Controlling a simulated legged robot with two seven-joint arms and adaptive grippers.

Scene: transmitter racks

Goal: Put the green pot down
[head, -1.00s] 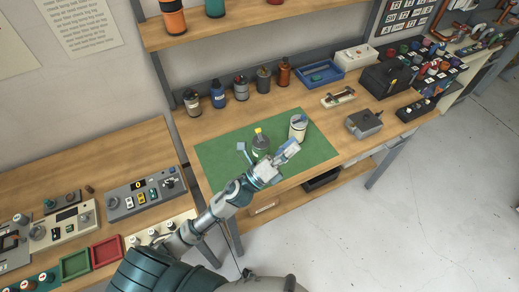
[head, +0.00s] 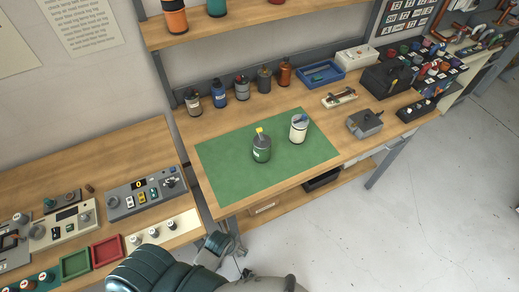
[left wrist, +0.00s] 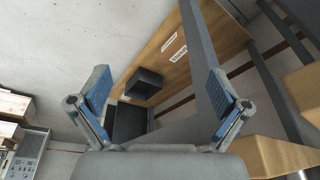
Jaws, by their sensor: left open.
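The green pot (head: 261,149), a dark green jar with a light label and something yellow at its top, stands upright on the green mat (head: 225,165) on the workbench. A white pot (head: 298,129) stands on the mat to its right, apart from it. My left gripper (left wrist: 158,105) is open and empty in the left wrist view, its blue-padded fingers spread wide with the bench's underside beyond. In the head view only my left arm shows near the bottom, away from the pot. My right gripper is not in view.
Several bottles (head: 240,88) line the back of the bench. A blue tray (head: 320,74) and a grey device (head: 365,123) are to the right. A panel with controls (head: 142,193) stands on the left table. The mat's left and front parts are clear.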

